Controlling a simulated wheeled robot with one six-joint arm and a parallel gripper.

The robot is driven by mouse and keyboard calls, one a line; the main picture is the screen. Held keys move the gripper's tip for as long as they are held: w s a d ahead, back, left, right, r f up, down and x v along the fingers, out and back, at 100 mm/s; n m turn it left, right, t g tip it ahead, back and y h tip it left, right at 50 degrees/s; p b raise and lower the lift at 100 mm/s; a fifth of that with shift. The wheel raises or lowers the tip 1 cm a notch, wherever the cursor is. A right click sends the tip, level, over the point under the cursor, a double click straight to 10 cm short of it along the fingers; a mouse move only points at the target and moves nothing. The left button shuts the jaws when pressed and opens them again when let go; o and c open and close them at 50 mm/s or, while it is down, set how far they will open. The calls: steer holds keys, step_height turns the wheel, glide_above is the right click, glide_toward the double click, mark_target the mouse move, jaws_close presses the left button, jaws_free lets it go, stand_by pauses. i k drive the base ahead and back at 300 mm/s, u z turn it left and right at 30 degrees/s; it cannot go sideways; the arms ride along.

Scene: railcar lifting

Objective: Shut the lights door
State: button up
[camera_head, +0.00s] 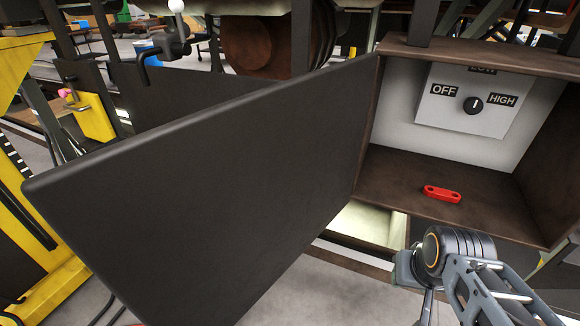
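The lights door (215,190) is a large dark flat panel. It stands wide open, swung out to the left from the left edge of a brown box (430,195). The open box shows a white switch panel (465,105) with a dark knob between OFF and HIGH labels. A red handle-like piece (442,194) lies on the box floor. My gripper (415,275) is at the lower right, in front of and below the box, right of the door and apart from it. Its fingers cannot be made out clearly, and nothing held shows.
A yellow frame (40,250) stands at the left, behind the door's outer edge. A dark lever (170,45) with a white knob rises above the door's top edge. Grey floor (370,300) shows between the door and my arm.

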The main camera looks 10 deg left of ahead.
mark_target(191, 220)
steer(key=z, duration=2)
steer(key=k, duration=2.05)
steer(key=u, duration=1.1)
steer(key=k, duration=1.25)
steer(key=u, duration=0.65)
steer(key=i, duration=0.75)
steer(key=u, duration=0.65)
steer(key=i, duration=0.7)
steer(key=z, duration=0.15)
